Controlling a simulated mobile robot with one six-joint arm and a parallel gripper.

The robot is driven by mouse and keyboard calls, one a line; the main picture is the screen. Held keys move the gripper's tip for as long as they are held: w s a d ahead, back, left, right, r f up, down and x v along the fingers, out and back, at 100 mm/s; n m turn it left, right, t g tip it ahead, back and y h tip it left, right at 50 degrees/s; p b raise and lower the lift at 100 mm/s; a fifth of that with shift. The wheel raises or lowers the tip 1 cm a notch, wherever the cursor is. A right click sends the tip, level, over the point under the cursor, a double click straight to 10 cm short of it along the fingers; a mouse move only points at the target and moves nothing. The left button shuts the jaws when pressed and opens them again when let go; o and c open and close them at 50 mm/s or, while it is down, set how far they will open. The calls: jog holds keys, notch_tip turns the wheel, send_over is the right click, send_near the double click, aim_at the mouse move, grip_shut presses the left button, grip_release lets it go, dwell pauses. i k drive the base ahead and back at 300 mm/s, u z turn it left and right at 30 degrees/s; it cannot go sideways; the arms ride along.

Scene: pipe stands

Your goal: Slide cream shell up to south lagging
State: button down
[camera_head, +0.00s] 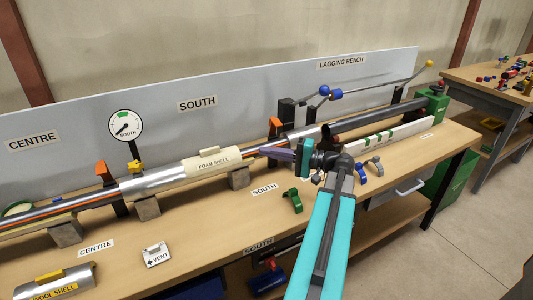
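The cream foam shell (208,163), labelled FOAM SHELL, sits around the pipe in the south stretch of the bench. Its left end meets or nearly meets a silver lagging section (150,184); I cannot tell whether a thin gap is there. Another silver section (303,136) lies on the pipe further right, with darker pipe between it and the shell. My gripper (267,152) is at the shell's right, its dark fingers pointing left along the pipe towards the shell's right end. The fingers overlap in this view, so their opening and any contact are unclear.
Grey blocks (239,178) carry the pipe. Orange clips (275,126) and a gauge (125,126) stand behind it. A green clamp (292,201), a VENT tag (156,254) and a wool shell (54,284) lie in front.

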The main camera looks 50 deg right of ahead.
aim_at(210, 159)
jog(key=k, duration=0.95)
